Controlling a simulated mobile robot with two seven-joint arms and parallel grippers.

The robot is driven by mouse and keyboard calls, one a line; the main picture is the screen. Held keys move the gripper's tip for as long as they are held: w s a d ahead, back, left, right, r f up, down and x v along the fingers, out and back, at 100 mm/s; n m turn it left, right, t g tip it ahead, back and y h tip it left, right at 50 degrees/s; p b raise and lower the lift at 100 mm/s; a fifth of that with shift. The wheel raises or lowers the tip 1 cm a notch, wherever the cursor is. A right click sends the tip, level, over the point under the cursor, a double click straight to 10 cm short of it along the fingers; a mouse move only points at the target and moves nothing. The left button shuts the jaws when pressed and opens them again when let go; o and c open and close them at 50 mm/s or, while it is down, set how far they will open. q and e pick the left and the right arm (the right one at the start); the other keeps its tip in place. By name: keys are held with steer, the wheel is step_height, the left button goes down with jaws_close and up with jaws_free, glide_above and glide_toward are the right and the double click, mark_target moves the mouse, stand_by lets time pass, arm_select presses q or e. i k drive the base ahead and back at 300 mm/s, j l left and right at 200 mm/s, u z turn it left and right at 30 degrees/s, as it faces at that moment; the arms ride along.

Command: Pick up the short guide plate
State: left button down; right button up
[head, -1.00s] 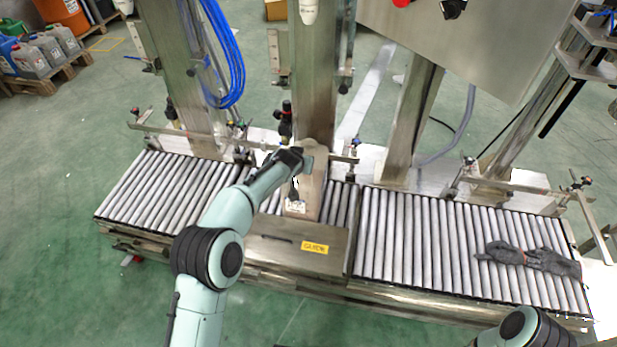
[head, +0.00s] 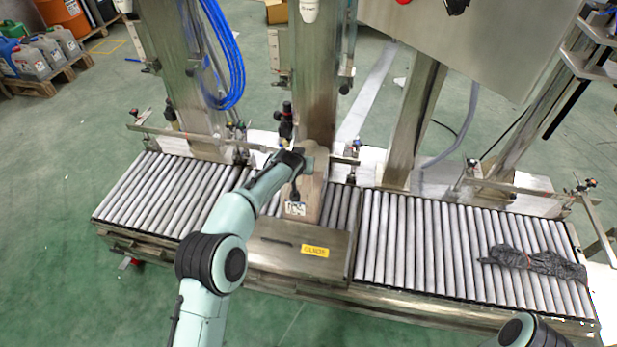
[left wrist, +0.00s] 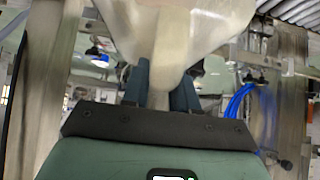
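I cannot make out a short guide plate in either view. A metal box (head: 275,256) with a yellow "GUIDE" label (head: 315,251) sits at the front of the roller conveyor, its inside not visible. My left gripper (head: 305,166) is over the pale tan container (head: 310,195) behind that box. In the left wrist view its two dark fingers (left wrist: 161,88) stand apart on either side of the handle of the pale translucent container (left wrist: 205,30). Whether they press on the handle is unclear. My right gripper is out of view; only part of the right arm shows at the bottom right.
Roller conveyor (head: 420,245) runs across, with dark grey gloves (head: 535,262) on its right end. Metal posts (head: 315,75) and side rails stand behind it, and a large steel panel (head: 470,45) overhangs. Blue hoses (head: 232,60) hang at the left post.

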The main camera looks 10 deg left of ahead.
mark_target(293, 246)
steer(key=l, duration=2.2)
